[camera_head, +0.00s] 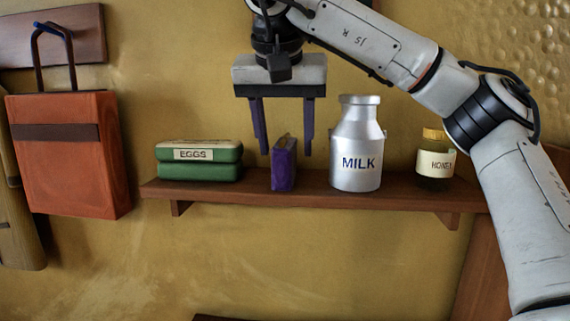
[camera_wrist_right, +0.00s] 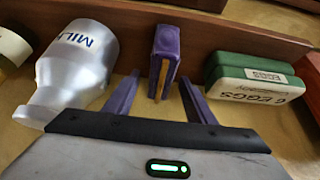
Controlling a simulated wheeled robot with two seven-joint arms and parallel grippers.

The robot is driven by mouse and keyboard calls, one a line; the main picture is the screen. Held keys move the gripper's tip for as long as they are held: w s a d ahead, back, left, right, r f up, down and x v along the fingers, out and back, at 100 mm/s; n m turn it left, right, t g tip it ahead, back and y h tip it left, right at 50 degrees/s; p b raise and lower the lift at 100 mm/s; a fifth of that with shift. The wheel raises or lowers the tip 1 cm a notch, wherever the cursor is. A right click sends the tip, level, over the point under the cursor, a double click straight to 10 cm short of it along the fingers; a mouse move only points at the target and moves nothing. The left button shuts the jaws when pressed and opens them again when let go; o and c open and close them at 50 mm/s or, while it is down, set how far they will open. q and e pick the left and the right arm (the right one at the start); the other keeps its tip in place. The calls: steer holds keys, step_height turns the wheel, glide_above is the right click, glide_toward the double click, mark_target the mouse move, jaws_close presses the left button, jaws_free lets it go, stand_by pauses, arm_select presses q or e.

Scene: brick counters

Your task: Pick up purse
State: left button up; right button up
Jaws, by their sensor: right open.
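A small upright purple item (camera_head: 284,166), likely the purse, stands on the wooden shelf between the egg cartons and the milk can. In the right wrist view the purple item (camera_wrist_right: 165,58) shows a yellow strip along one narrow side. My right gripper (camera_head: 286,152) points down above the shelf, its two purple fingers apart, one on either side of the item in the picture. In the right wrist view the item lies just beyond the gap between the fingertips (camera_wrist_right: 159,82), with nothing held. I cannot tell whether the fingers touch it. My left gripper is not in view.
Stacked green egg cartons (camera_head: 199,171) stand left on the shelf (camera_head: 310,196). A metal milk can (camera_head: 356,150) is close on the right, with a honey jar (camera_head: 435,165) farther right. An orange bag (camera_head: 70,165) hangs on the wall at far left.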

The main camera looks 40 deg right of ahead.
steer(key=shift+f, duration=0.2)
stand_by(0.5)
steer(key=c, duration=1.2)
